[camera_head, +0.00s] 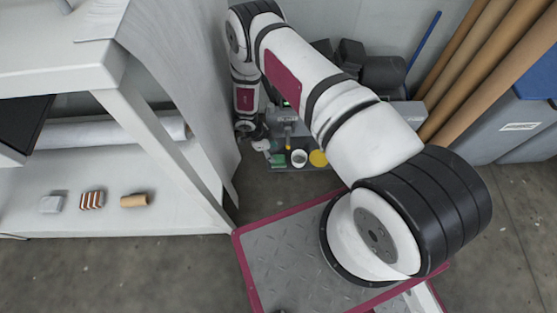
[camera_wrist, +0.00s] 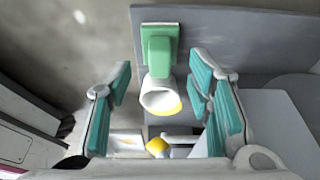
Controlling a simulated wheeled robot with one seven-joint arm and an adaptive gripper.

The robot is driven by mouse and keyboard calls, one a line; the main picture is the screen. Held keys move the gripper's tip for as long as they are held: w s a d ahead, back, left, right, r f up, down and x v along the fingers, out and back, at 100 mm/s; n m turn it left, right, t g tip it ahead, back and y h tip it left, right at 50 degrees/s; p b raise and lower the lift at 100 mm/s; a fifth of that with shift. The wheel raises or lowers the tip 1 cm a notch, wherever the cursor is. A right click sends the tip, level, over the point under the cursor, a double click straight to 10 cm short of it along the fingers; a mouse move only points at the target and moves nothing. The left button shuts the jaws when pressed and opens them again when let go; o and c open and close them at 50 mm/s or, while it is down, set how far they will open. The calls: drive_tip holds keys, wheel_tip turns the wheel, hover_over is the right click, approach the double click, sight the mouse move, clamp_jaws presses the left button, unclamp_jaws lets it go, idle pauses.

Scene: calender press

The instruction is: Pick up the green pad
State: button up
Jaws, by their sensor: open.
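The green pad (camera_wrist: 160,42) lies on a grey surface at the top middle of the wrist view, just beyond my fingertips. In the head view the green pad (camera_head: 277,159) is small, at the left of a low grey shelf. My gripper (camera_wrist: 160,75) is open, with teal-lined fingers to the left and right and the pad roughly centred between them. Whether a finger touches the pad cannot be told. A white round cup (camera_wrist: 160,97) with a yellow edge shows just below the pad, between the fingers. My gripper (camera_head: 262,146) is small beside the pad in the head view.
In the head view a white cup (camera_head: 298,158) and a yellow disc (camera_head: 318,158) sit right of the pad. Dark boxes stand behind. A white bench (camera_head: 180,160) is at left; brown rolls (camera_head: 480,70) lean at right.

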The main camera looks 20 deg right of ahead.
sight(278, 157)
drive_tip(key=b+x, duration=0.1)
drive_tip(key=x, duration=0.1)
drive_tip(key=d+b+x, duration=0.1)
drive_tip(key=x, duration=0.2)
drive_tip(key=shift+s+d, duration=0.1)
drive_tip(key=shift+s, duration=0.1)
clamp_jaws()
